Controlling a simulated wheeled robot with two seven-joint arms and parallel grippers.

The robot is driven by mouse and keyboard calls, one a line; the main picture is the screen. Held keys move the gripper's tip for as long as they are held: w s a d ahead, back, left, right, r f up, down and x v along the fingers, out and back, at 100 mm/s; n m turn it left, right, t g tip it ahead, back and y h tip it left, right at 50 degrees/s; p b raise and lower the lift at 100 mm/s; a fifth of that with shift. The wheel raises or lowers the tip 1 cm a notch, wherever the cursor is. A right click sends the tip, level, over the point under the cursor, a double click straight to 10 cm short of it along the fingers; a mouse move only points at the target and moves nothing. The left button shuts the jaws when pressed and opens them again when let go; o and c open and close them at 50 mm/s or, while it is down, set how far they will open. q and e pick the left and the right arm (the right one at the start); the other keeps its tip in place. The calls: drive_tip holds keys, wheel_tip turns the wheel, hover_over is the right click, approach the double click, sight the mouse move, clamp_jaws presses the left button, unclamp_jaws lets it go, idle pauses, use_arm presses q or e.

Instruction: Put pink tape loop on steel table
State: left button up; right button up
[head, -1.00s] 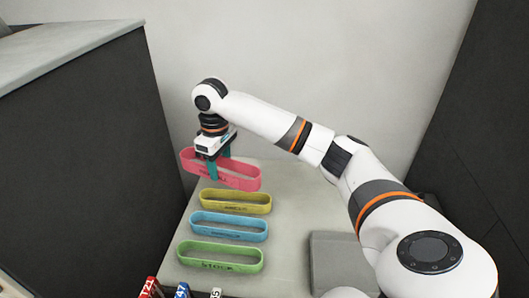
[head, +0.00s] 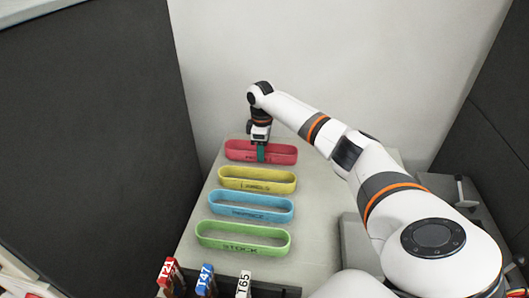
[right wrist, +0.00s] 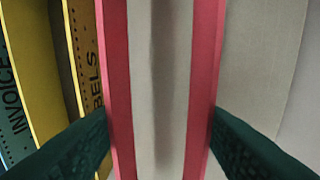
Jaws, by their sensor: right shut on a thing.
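The pink tape loop (head: 283,155) is a long oval band at the far end of the pale grey table (head: 318,215). My right gripper (head: 261,153) is shut on it, one finger showing at its near wall. In the right wrist view the fingers (right wrist: 160,140) press on the outer faces of both pink walls (right wrist: 118,75). The loop looks level and close to the tabletop; I cannot tell whether it touches. I cannot tell from the look whether this top is steel. My left gripper is not in view.
Yellow (head: 285,188), blue (head: 285,216) and green (head: 282,252) loops lie in a row nearer me. Card blocks marked T21 (head: 170,278), T47 (head: 206,281) and T65 (head: 243,285) stand at the front. A dark panel (head: 90,130) rises at left. The tabletop right of the loops is bare.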

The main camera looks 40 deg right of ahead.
sight(262, 164)
drive_tip(key=shift+f, duration=1.45)
drive_tip(key=shift+f, duration=0.15)
drive_tip(key=o, duration=0.9)
drive_tip(key=shift+o, duration=0.2)
wheel_tip(262, 164, up, 12)
drive_tip(key=shift+r, duration=0.2)
